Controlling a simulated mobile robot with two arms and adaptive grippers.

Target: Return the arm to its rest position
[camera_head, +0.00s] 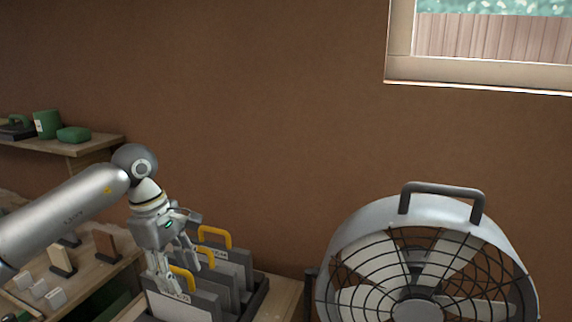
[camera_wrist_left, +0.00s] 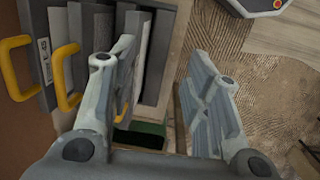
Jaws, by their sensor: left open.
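My left arm comes in from the left in the head view. My left gripper (camera_head: 172,262) points down over a rack of grey upright cases with yellow handles. It is open, with a finger close to the yellow handle (camera_head: 182,277) of the nearest case (camera_head: 183,304); I cannot tell if they touch. In the left wrist view the two fingers (camera_wrist_left: 155,90) are spread wide with nothing held between them. The grey cases (camera_wrist_left: 70,50) stand on the left of that view, beside the left finger. My right gripper is not in view.
A large drum fan (camera_head: 425,255) stands to the right of the rack (camera_head: 258,298). A wooden shelf (camera_head: 100,143) on the left wall holds green items (camera_head: 48,124). Small sample blocks (camera_head: 60,258) stand on a lower shelf. The brown wall above is clear, with a window (camera_head: 490,40) at upper right.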

